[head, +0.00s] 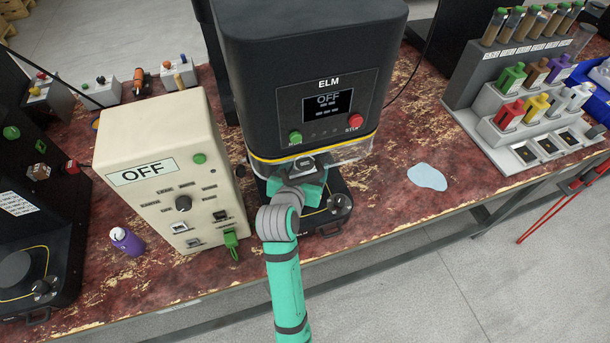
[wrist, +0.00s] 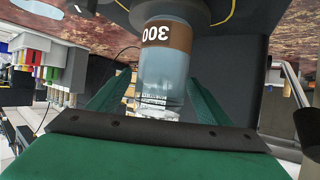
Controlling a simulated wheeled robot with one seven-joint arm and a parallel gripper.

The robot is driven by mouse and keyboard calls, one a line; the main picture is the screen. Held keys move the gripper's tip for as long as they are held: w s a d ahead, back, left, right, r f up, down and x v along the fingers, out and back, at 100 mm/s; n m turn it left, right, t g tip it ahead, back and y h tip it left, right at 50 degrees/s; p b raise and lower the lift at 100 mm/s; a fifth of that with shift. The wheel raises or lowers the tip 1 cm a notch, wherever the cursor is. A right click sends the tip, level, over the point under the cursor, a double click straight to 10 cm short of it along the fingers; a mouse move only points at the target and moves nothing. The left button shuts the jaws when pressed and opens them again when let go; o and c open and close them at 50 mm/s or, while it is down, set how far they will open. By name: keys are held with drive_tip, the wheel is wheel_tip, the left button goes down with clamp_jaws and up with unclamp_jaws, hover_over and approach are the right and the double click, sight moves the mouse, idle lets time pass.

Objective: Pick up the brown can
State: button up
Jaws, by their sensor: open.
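The brown can, a grey-blue cylinder with a brown band (wrist: 168,36) bearing an upside-down number, shows in the wrist view. It stands between the two green fingers of my gripper (wrist: 160,85), which are open, one on each side. A gap shows between the can and each finger. In the head view my gripper (head: 306,190) is under the front of the black ELM machine (head: 312,60), above its base. The can is hidden there behind my gripper and the machine. The machine's screen reads OFF.
A beige control box (head: 160,140) reading OFF stands left of my arm, with a purple bottle (head: 126,241) beside it. A light blue puddle (head: 427,177) lies on the open table to the right. A grey rack (head: 500,120) of coloured bottles stands at the far right.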

drive_tip(key=shift+x, duration=1.15)
drive_tip(key=c, duration=1.3)
drive_tip(key=shift+c, duration=0.4)
drive_tip(key=shift+r, duration=0.15)
